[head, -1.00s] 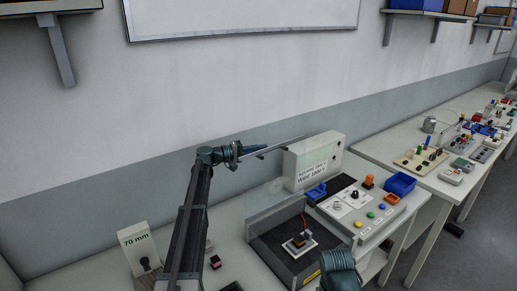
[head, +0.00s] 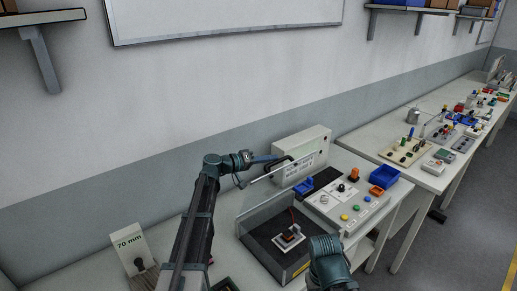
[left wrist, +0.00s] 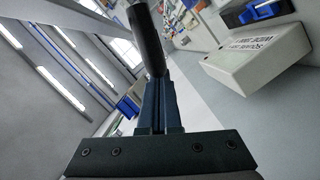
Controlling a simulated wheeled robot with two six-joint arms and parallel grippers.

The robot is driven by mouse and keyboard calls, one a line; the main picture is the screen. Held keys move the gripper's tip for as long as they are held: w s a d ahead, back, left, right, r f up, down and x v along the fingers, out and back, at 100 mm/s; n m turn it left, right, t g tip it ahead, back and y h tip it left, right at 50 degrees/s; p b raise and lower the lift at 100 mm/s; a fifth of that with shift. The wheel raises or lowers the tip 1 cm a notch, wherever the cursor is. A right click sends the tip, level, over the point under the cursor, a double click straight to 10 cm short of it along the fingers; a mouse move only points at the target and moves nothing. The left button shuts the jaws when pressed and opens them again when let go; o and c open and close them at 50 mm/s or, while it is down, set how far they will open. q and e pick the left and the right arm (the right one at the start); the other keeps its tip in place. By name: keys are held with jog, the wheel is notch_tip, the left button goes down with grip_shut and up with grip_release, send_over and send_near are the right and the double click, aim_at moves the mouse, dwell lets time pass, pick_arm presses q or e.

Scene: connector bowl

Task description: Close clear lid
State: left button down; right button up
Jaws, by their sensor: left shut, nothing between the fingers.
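The clear lid (head: 262,212) stands raised, hinged side low, as a see-through panel along the back of a black-floored test tray (head: 262,246). A small white-and-orange part sits in the tray. A thin pale bar and a black handle (head: 286,161) show above the panel; whether they belong to the lid I cannot tell. My left gripper (head: 268,161) is shut and empty, its blue fingers close to the black handle; contact is unclear. In the left wrist view the blue fingers (left wrist: 160,105) are together, with a dark rounded bar near their tips. My right arm shows at bottom; its fingers are hidden.
A pale box (head: 302,150) with printed text stands behind the tray. A control panel (head: 345,205) with buttons and a blue bin (head: 384,177) lie to its right. A "70 mm" sign (head: 131,245) is at left. The wall is behind.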

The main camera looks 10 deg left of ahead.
aim_at(279, 173)
pick_arm(q)
jog(key=s+d, duration=0.1)
jog(key=d, duration=0.1)
jog(key=s+d+f+m, duration=0.1)
jog(key=s, duration=0.1)
jog(key=s+d+f+m+b, duration=0.1)
jog(key=d, duration=0.1)
jog(key=shift+s+d+f+y, duration=0.1)
jog(key=shift+s+d+y, duration=0.2)
jog(key=shift+s+y, duration=0.1)
jog(key=s+d+f+m+t+y+b, duration=0.1)
jog(key=s+d+f+m+b, duration=0.3)
jog(key=d+f+b, duration=0.2)
jog(key=s+d+f+m+y+b, duration=0.2)
jog(key=s+d+f+m+b, duration=0.2)
jog(key=f+b, duration=0.6)
jog(key=shift+s+d+f+m+t+b, duration=0.3)
jog(key=shift+s+d+f+t+b, duration=0.15)
jog(key=shift+d+f, duration=0.5)
jog(key=shift+s+d, duration=0.1)
jog(key=shift+r, duration=0.1)
